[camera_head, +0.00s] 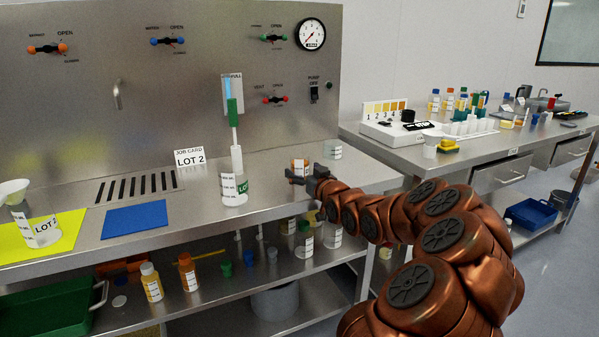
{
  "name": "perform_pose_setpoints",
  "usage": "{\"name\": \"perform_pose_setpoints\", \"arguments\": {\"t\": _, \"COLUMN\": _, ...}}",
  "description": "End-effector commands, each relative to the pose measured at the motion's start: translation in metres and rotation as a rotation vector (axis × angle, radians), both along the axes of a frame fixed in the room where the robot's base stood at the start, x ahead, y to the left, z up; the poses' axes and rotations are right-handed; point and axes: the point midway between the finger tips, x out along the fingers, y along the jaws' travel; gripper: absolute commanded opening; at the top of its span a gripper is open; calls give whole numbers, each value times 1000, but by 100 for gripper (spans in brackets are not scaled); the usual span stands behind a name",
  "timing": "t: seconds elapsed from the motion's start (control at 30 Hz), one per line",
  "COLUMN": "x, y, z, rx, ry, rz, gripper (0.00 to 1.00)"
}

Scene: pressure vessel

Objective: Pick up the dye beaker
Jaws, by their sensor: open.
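A white bottle with a green-topped column (234,188) stands mid-bench, left of my gripper. A blue mat (134,220) and yellow mat (80,222) lie further left. The steel back panel (200,90) carries valves and a gauge. A second bench (470,152) is at right.

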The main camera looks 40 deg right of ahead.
Motion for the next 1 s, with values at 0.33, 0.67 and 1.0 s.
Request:
{"name": "perform_pose_setpoints", "arguments": {"t": 0.33, "x": 0, "y": 0, "z": 0, "rx": 0, "ry": 1, "rz": 0, "gripper": 64}}
{"name": "perform_pose_setpoints", "arguments": {"t": 0.67, "x": 0, "y": 0, "z": -1, "rx": 0, "ry": 1, "rz": 0, "gripper": 30}}
{"name": "perform_pose_setpoints", "arguments": {"t": 1.0, "x": 0, "y": 0, "z": 1, "rx": 0, "ry": 0, "rz": 1, "gripper": 20}}
